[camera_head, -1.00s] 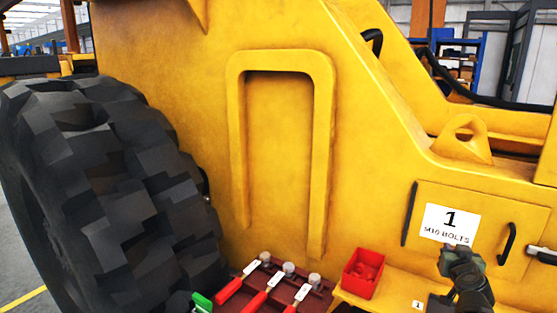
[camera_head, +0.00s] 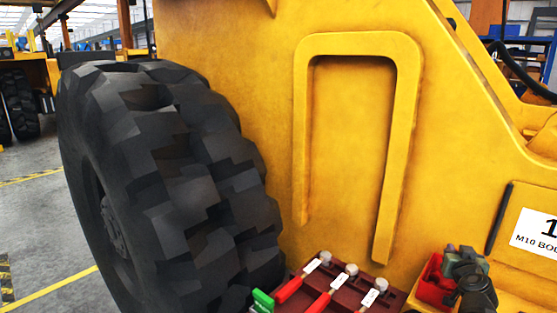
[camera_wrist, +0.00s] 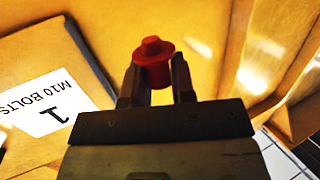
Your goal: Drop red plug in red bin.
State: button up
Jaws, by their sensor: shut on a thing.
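In the wrist view, my gripper (camera_wrist: 156,82) is shut on the red plug (camera_wrist: 153,62), a small round piece with a wider flange and a narrower knob on top. In the head view, my gripper (camera_head: 463,262) is a dark shape at the lower right. The plug cannot be made out there. The red bin (camera_head: 432,289) is a small open box beside the yellow machine. My gripper overlaps the bin's right part in the head view, and its height over the bin is unclear. The bin does not show in the wrist view.
A large black tyre (camera_head: 170,190) is farther left. The yellow machine side (camera_head: 350,140) rises behind, with a white M10 BOLTS label (camera_head: 537,234).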

jog(key=shift+f, duration=0.3)
jog(key=o, duration=1)
jog(key=shift+c, duration=0.2)
notch_tip(320, 180, up, 20)
jog(key=p, duration=2)
